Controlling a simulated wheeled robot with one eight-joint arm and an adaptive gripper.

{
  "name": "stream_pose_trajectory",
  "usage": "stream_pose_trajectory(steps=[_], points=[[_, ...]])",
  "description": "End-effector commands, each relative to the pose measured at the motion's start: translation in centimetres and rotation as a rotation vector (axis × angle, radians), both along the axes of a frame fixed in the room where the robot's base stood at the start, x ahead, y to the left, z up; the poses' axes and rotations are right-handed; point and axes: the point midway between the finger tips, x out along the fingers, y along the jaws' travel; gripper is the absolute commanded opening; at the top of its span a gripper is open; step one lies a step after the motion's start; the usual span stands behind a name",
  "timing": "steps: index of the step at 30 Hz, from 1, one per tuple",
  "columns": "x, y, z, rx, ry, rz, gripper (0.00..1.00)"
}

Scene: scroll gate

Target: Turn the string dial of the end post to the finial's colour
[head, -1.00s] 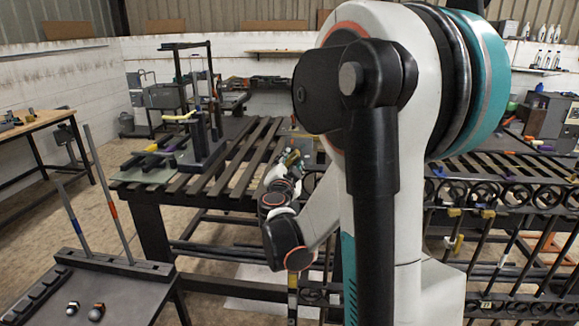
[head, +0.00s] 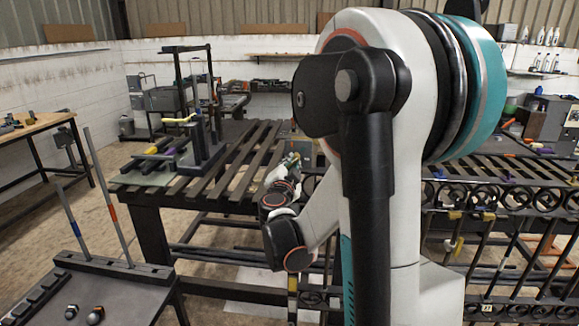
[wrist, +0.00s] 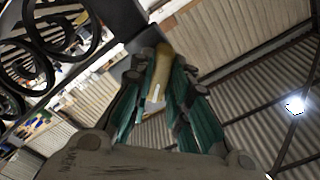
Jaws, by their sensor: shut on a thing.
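In the wrist view my gripper (wrist: 160,95) is shut, its teal fingers on either side of a brass-coloured piece (wrist: 160,66) with a small white mark. The piece meets a dark block at the end of the black scrollwork; I take this for the end post (wrist: 124,22). I cannot tell whether the brass piece is the string dial or the finial. In the head view my gripper (head: 291,160) is small, by the near end of the slatted table, and its hold is too small to read. My arm hides much of the gate's left end.
The black scroll gate (head: 500,196) stands at the right, with yellow clamps (head: 488,216) on it. A slatted dark table (head: 235,165) lies behind my gripper. A dark bench (head: 130,278) with two upright rods is at the lower left. Floor shows between them.

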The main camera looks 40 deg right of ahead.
Motion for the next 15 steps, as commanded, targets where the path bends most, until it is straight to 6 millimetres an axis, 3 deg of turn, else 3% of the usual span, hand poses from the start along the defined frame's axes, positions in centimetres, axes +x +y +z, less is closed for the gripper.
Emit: stream_pose_trajectory(steps=[15], points=[[0.01, 0.01, 0.04, 0.248, -0.289, -0.001, 0.0]])
